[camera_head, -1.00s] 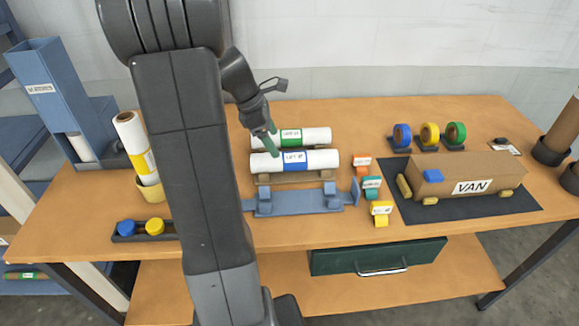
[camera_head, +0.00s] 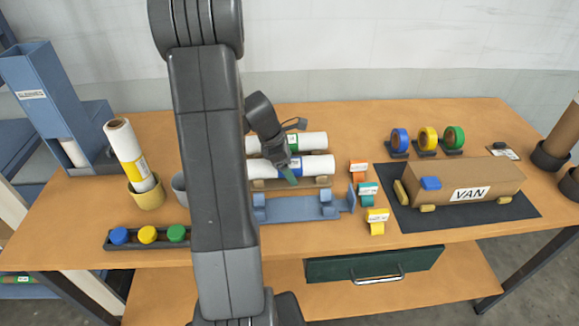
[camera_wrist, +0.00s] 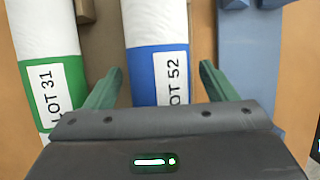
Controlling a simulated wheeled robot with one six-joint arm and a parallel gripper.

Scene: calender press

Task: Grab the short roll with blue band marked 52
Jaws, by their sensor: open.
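The short white roll with a blue band (camera_wrist: 146,68) lies on a brown rack in the wrist view, with its label reading "OT 52", partly cut off by my gripper's body. In the head view the blue-band roll (camera_head: 318,166) lies in front of the green-band roll (camera_head: 313,141). The green-band roll, marked LOT 31, is at the left of the wrist view (camera_wrist: 52,68). My gripper (camera_wrist: 158,80) is open, its two green fingers on either side of the blue-band roll. I cannot tell whether they touch it. In the head view my gripper (camera_head: 290,175) is over the blue band.
A blue cradle (camera_head: 295,207) stands in front of the rolls. Small orange, teal and yellow tagged pieces stand to its right. A cardboard van (camera_head: 470,183) sits on a dark mat. A tall roll stands in a yellow pot (camera_head: 146,198) at left. Part of the table is hidden by my arm.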

